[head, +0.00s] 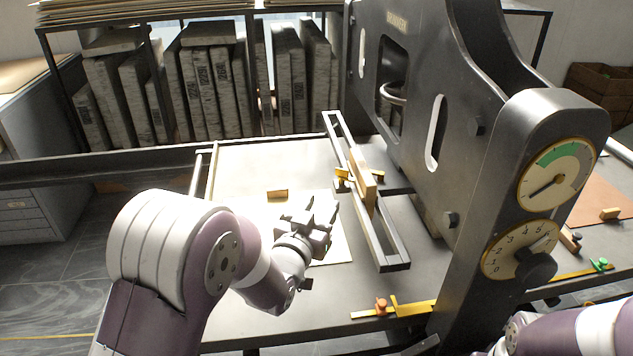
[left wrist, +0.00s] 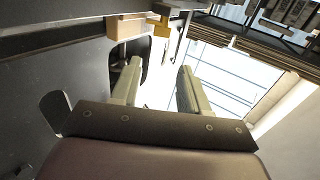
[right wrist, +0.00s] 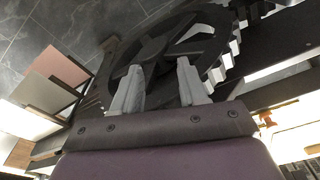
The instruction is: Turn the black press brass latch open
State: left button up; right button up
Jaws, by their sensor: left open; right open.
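The black press (head: 430,90) stands at the right of the head view. A narrow dark frame on its bed carries a wooden block (head: 362,180) with a small brass piece, likely the latch (head: 343,174), at its left side. The brass piece (left wrist: 162,26) and wooden block (left wrist: 126,26) also show at the top of the left wrist view, beyond the fingers. My left gripper (head: 322,212) is open and empty, in front of and left of the brass piece, apart from it. My right gripper (right wrist: 158,68) is open and empty before a dark spoked, toothed wheel (right wrist: 165,50).
A pale sheet (head: 325,240) with a small brass block (head: 277,195) lies on the bed. Two round dials (head: 556,175) are on the press column. A brass bar (head: 400,308) lies along the front edge. Stone slabs (head: 205,85) fill a rack behind.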

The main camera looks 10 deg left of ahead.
aim_at(342, 170)
pick_arm(q)
jog(key=w, duration=0.4)
jog(key=w+d, duration=0.1)
jog(key=w, duration=0.7)
jog(key=shift+w+d, duration=0.2)
jog(key=shift+w, duration=0.05)
jog(key=c, duration=0.8)
